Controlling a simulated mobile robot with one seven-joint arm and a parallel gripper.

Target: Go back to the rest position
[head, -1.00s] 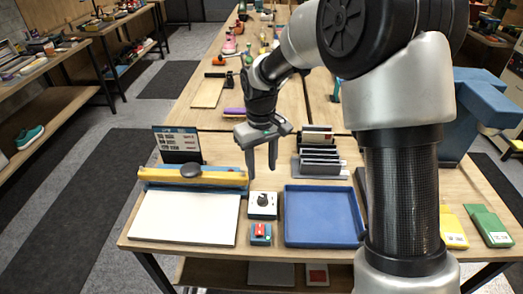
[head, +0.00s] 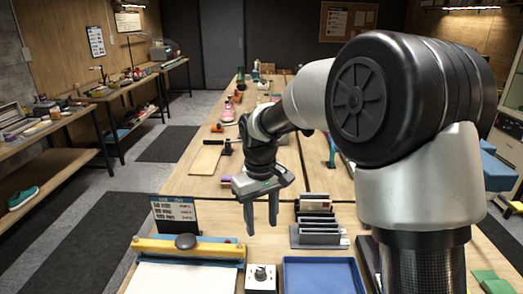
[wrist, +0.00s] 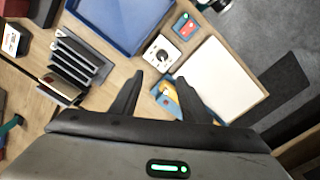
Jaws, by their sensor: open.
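My gripper (head: 261,214) hangs over the workbench (head: 226,216) in the head view, fingers pointing down, apart and with nothing between them. In the wrist view the two fingers of my gripper (wrist: 155,98) are also spread and empty. Below them lie the bench top, a white box with a dark knob (wrist: 161,53) and the blue and yellow device with a white board (wrist: 215,80). The gripper touches nothing that I can see.
A blue tray (head: 320,275) lies at the front of the bench. A grey rack (head: 318,228) stands right of the gripper. A dark sign (head: 175,212) stands to the left. A red and blue block (wrist: 185,27) shows near the tray. Open floor lies left of the bench.

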